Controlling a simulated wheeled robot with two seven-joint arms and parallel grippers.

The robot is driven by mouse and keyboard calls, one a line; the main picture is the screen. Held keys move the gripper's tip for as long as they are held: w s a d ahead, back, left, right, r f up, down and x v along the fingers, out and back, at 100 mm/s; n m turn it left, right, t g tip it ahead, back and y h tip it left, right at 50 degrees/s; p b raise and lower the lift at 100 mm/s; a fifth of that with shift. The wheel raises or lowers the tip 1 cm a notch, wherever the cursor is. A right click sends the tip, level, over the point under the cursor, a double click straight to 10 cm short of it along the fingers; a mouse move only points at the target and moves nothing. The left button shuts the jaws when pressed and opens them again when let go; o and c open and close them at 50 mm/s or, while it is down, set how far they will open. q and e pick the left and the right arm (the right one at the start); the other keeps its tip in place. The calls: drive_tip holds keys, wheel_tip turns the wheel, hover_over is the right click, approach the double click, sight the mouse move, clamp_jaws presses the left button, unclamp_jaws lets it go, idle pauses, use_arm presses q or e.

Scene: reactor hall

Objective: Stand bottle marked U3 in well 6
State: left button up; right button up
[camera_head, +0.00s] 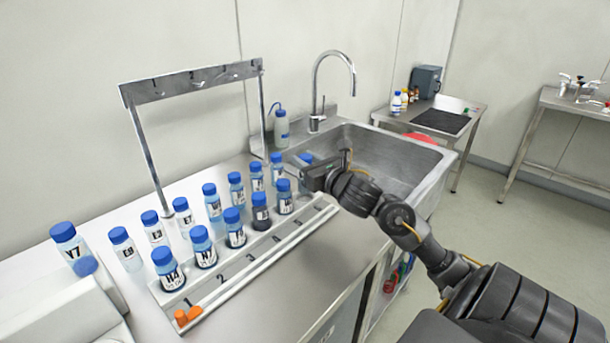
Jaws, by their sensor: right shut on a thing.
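My right gripper (304,176) is at the far right end of the bottle rack, near the sink. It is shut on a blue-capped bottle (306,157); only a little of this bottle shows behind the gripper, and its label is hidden. The far numbers are too small to read, so I cannot pick out well 6 surely. I cannot read U3 on any bottle. My left gripper is not in view.
Several blue-capped bottles stand in rows, among them a dark one (261,214). A bottle (74,250) stands apart at left. Orange pieces (187,317) lie at the rack's near end. A metal frame (190,84) rises behind. The sink (385,160) and tap (334,60) are beyond.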

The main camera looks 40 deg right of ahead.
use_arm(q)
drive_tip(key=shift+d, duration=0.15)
use_arm(e)
drive_tip(key=shift+w+d+f, duration=0.15)
drive_tip(key=shift+w+f, duration=0.15)
drive_tip(key=shift+f, duration=0.05)
drive_tip(key=f, duration=0.3)
drive_tip(key=shift+w+d+f+p, duration=0.15)
drive_tip(key=shift+w+f+p, duration=0.05)
drive_tip(key=shift+f+p, duration=0.1)
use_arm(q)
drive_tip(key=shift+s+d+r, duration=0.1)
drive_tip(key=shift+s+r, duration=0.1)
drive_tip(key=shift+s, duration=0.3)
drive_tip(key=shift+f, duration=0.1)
use_arm(e)
drive_tip(key=shift+f, duration=0.1)
drive_tip(key=shift+f+b, duration=0.1)
drive_tip(key=shift+b, duration=0.2)
drive_tip(key=o, duration=1)
drive_tip(key=shift+c, duration=0.2)
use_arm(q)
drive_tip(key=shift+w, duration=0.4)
